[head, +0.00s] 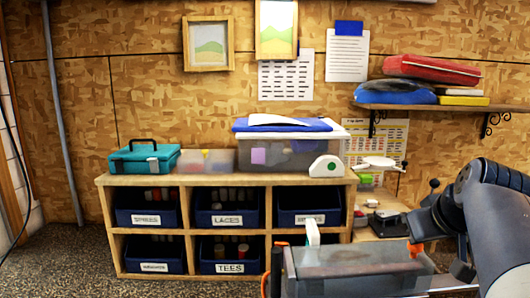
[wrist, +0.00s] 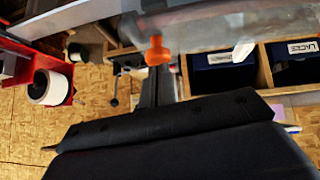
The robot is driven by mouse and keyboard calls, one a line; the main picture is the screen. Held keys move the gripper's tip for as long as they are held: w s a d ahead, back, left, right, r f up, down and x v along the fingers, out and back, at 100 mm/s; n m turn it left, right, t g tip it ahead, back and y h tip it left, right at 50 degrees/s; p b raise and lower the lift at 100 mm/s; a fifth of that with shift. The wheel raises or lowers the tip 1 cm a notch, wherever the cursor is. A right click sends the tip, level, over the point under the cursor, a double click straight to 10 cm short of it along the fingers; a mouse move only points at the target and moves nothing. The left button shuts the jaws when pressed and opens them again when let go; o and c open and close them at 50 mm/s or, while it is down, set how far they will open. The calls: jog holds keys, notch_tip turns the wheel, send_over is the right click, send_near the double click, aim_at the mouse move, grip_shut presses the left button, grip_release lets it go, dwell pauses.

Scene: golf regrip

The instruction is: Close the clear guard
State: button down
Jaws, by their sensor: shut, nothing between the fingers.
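The clear guard (head: 352,256) is a see-through panel low in the head view, and it spans the top of the wrist view (wrist: 205,28). A white upright tab (head: 312,233) stands at its back left. An orange knob (head: 415,250) sits by its right end, and an orange knob also shows in the wrist view (wrist: 157,50). How far the guard is swung open I cannot tell. My dark gripper (head: 424,222) is at the guard's right end, shut and empty; it fills the lower wrist view (wrist: 165,118). Contact with the guard is unclear.
A wooden cubby shelf (head: 228,180) with labelled dark bins stands behind the guard. A teal toolbox (head: 144,157) and a clear bin (head: 283,154) stand on it. A small side bench (head: 365,235) with tools is close behind my gripper. Floor at left is clear.

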jog(key=shift+d+f, duration=0.1)
jog(key=shift+f, duration=0.7)
notch_tip(320, 180, up, 6)
jog(key=p, duration=0.4)
jog(key=shift+f, duration=0.2)
jog(key=d+b+v, duration=0.1)
jog(key=v, duration=0.8)
jog(key=shift+s+a+b, duration=0.15)
jog(key=shift+s+b, duration=0.05)
jog(key=shift+b, duration=0.2)
